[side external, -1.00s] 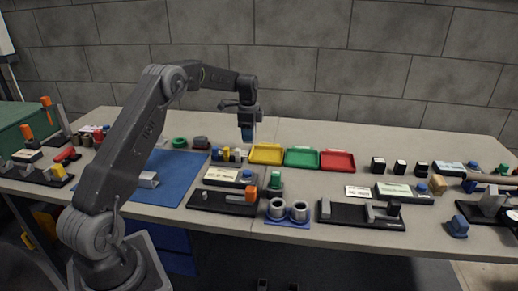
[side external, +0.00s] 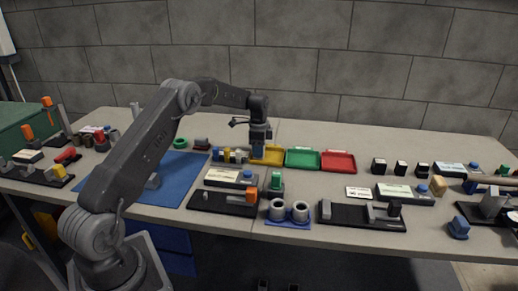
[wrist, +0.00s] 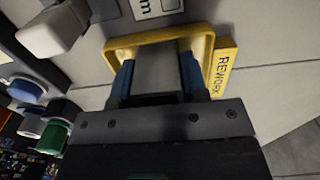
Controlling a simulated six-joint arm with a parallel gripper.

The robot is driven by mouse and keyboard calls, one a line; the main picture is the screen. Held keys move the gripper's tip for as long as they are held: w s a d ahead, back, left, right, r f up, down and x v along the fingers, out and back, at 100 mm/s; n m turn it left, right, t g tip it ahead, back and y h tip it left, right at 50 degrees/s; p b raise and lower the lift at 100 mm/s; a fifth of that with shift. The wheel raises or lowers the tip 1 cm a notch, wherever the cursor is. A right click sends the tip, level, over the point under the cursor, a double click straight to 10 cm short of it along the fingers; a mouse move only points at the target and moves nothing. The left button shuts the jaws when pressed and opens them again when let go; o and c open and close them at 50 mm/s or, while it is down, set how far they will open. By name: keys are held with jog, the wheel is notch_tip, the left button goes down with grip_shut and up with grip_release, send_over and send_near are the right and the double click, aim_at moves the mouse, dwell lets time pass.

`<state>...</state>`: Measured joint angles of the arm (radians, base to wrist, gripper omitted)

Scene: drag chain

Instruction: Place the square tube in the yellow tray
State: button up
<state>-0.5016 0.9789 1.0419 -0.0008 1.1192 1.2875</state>
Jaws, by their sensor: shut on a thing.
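The yellow tray (side external: 274,159) stands in a row of trays at the back of the table. In the wrist view its yellow rim (wrist: 160,38) and its REWORK label show around my fingertips. My gripper (side external: 260,150) points down over the left part of the tray. In the wrist view my gripper (wrist: 157,80) has blue fingertips shut on the grey square tube (wrist: 157,60), which sits between them inside the rim's outline. The tube's lower end is hidden, so I cannot tell whether it touches the tray floor.
A green tray (side external: 302,158) and a red tray (side external: 338,161) stand right of the yellow one. Several small coloured parts (side external: 230,155) stand close on its left. Bare table lies behind the trays.

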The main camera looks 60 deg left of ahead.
jog(key=o, duration=1.2)
notch_tip(320, 180, up, 12)
jog(key=s+d+r+n+t, duration=0.1)
jog(key=s+d+r+n, duration=0.1)
jog(key=s+d+r, duration=0.45)
jog(key=s+d+r+n+t, duration=0.15)
jog(key=s+d+r, duration=0.25)
jog(key=d+r, duration=0.45)
jog(key=s+d+f+n+t, duration=0.1)
jog(key=s+d+f, duration=0.1)
jog(key=s+d, duration=0.2)
jog(key=s+d+f+n+t, duration=0.1)
jog(key=s+d, duration=0.4)
jog(key=s, duration=0.6)
jog(key=s+d+f+n+t, duration=0.1)
jog(key=s+d+f+n, duration=0.2)
jog(key=s, duration=0.4)
jog(key=shift+s+d+f, duration=0.3)
jog(key=shift+d+f, duration=0.05)
jog(key=shift+d, duration=0.45)
